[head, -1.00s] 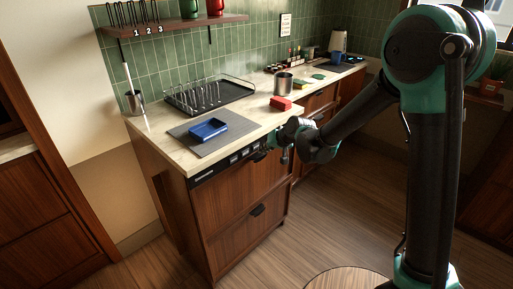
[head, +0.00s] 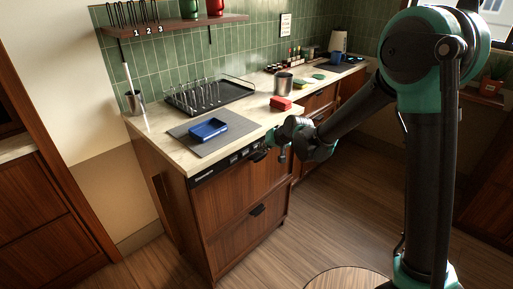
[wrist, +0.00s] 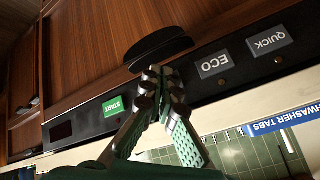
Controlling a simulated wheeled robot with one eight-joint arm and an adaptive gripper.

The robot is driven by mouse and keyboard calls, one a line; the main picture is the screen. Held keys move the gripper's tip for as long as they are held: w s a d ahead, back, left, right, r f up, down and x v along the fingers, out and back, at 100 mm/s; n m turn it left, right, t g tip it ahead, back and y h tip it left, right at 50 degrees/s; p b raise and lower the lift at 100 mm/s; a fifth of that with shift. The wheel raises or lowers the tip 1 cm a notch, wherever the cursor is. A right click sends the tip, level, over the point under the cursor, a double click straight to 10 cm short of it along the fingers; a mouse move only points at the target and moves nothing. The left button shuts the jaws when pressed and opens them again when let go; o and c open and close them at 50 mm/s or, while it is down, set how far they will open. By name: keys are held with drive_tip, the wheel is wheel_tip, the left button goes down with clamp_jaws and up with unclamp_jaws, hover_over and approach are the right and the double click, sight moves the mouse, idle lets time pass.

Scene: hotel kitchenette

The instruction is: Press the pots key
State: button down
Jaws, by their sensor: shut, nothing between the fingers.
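The black dishwasher control strip (head: 220,168) runs along the front edge under the counter. In the wrist view the strip (wrist: 88,123) shows upside down, with a green START key (wrist: 113,106), a grey ECO key (wrist: 214,64) and a grey QUICK key (wrist: 269,41). No key marked pots is readable; my fingers hide the stretch between START and ECO. My gripper (wrist: 163,76) is shut and empty, its tips in front of that stretch. I cannot tell whether they touch it.
A dark oval handle (wrist: 160,48) is close to my fingertips. On the counter are a blue box (head: 208,129) on a grey mat, a dark rack (head: 230,93), a red block (head: 281,103) and a metal cup (head: 284,83).

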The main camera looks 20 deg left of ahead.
drive_tip(key=shift+w+a, duration=0.1)
drive_tip(key=shift+a, duration=0.15)
drive_tip(key=shift+d, duration=0.15)
idle(0.5)
drive_tip(key=shift+s+d, duration=0.3)
drive_tip(key=shift+d, duration=0.25)
drive_tip(key=shift+d, duration=0.1)
drive_tip(key=shift+s+d, duration=0.3)
drive_tip(key=shift+d, duration=0.45)
drive_tip(key=shift+s+d, duration=0.35)
drive_tip(key=shift+d, duration=0.35)
drive_tip(key=shift+s+d, duration=0.3)
drive_tip(key=shift+d, duration=0.45)
drive_tip(key=s+d+r+m+t+h, duration=0.1)
drive_tip(key=s+d+h, duration=0.1)
drive_tip(key=d, duration=1.1)
drive_tip(key=s+d+m+h, duration=0.1)
drive_tip(key=s+d+h, duration=0.1)
drive_tip(key=d, duration=1.1)
drive_tip(key=s+d+f+m+g+h, duration=0.1)
drive_tip(key=s+d+f+m+h, duration=0.2)
drive_tip(key=s+d, duration=1)
drive_tip(key=d, duration=0.4)
drive_tip(key=shift+s+d+f+h, duration=0.3)
drive_tip(key=shift+s+d+h, duration=0.05)
drive_tip(key=shift+s+h, duration=0.05)
